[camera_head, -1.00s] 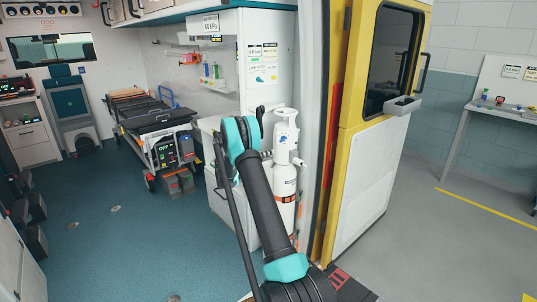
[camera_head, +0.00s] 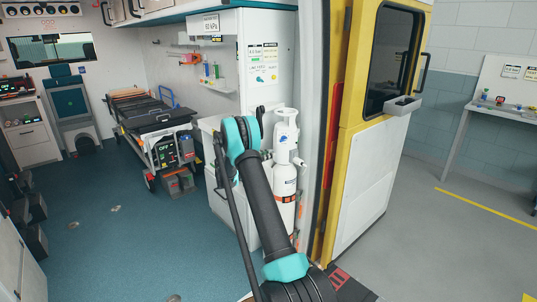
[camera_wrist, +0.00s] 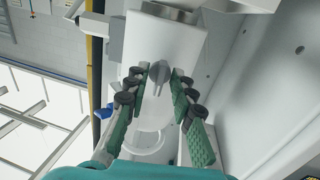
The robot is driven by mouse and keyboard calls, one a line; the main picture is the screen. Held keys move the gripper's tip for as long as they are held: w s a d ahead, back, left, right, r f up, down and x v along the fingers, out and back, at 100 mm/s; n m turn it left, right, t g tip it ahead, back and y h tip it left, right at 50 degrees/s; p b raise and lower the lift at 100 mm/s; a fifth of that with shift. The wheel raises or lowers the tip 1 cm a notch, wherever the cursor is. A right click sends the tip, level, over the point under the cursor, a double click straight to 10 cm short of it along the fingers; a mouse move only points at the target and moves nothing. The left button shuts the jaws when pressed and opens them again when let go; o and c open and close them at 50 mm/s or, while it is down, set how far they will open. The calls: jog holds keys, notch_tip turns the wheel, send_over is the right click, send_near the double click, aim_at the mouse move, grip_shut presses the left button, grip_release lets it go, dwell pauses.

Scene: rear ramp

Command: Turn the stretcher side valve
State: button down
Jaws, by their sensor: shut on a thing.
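In the wrist view a grey valve knob (camera_wrist: 158,73) with a narrow handle sits on a white face between my fingertips. My gripper (camera_wrist: 160,80) has a green-padded finger on each side of the knob and is shut on it. The exact contact points are hard to see. In the head view my arm reaches to a white cylinder (camera_head: 287,180) with a white collar at its top, beside the white cabinet. My gripper and the knob are hidden behind my arm there.
The stretcher (camera_head: 155,115) stands further back on the left. A yellow door (camera_head: 375,150) stands open just right of the cylinder. A white cabinet (camera_head: 270,25) rises behind it. The blue floor (camera_head: 100,240) to the left is mostly clear. A bench (camera_head: 500,112) is at the far right.

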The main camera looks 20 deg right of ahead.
jog(key=shift+s+d, duration=0.1)
dwell(0.4)
jog(key=c, duration=1.7)
grip_release()
jog(key=shift+r, duration=0.1)
jog(key=a, duration=0.4)
jog(key=s+a, duration=0.1)
jog(key=a, duration=0.2)
jog(key=s+a, duration=0.1)
jog(key=a, duration=0.3)
jog(key=shift+s+a, duration=0.1)
jog(key=shift+a, duration=0.25)
jog(key=shift+r, duration=0.1)
